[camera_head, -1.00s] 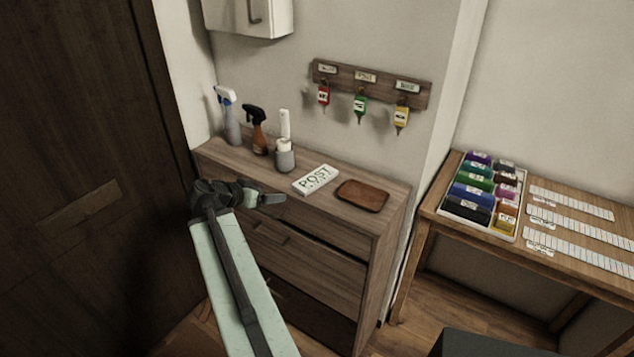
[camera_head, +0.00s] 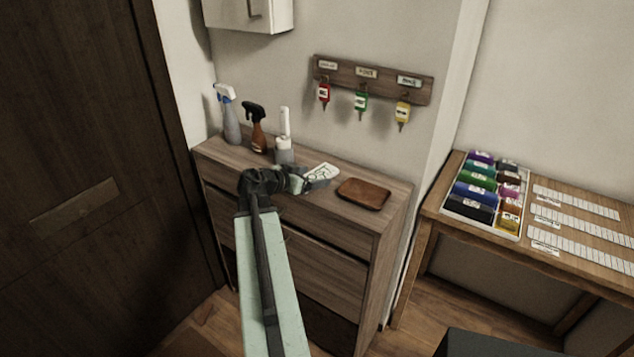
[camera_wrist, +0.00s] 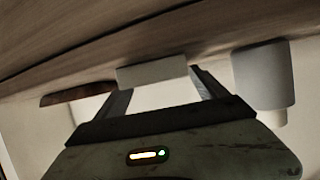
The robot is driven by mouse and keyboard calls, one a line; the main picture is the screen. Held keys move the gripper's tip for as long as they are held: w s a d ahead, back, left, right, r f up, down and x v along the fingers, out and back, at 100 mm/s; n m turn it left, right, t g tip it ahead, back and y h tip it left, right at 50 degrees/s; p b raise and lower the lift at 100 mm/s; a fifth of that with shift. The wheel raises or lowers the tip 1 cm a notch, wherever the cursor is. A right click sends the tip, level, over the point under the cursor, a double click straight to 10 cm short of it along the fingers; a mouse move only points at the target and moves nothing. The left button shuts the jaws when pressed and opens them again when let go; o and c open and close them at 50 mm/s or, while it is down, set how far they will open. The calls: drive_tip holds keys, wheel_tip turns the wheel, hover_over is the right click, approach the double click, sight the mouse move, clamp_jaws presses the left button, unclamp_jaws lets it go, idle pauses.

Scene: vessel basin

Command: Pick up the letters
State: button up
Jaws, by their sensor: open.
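The letters (camera_head: 323,171) are a white stack marked POST, lying flat on the wooden dresser top, partly hidden by my gripper in the head view. My gripper (camera_head: 312,184) is open at the letters' near side, low over the dresser top. In the tilted wrist view the letters (camera_wrist: 153,73) show as a pale block at the tips of the two open fingers (camera_wrist: 160,86). I cannot tell whether the fingers touch them. The letters are not held.
A brown tray (camera_head: 363,194) lies right of the letters. Keys hang from a wall rack (camera_head: 371,80) above. A side table (camera_head: 532,243) stands right.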

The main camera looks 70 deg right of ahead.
sight(313, 177)
drive_tip(key=shift+s+d+f, duration=0.15)
drive_tip(key=shift+d+f, duration=0.05)
drive_tip(key=shift+d, duration=0.2)
drive_tip(key=shift+a+r, duration=0.1)
drive_tip(key=shift+c, duration=0.3)
drive_tip(key=c, duration=1.4)
drive_tip(key=shift+c, duration=0.2)
drive_tip(key=shift+r, duration=0.1)
wheel_tip(313, 177, up, 10)
drive_tip(key=p, duration=1)
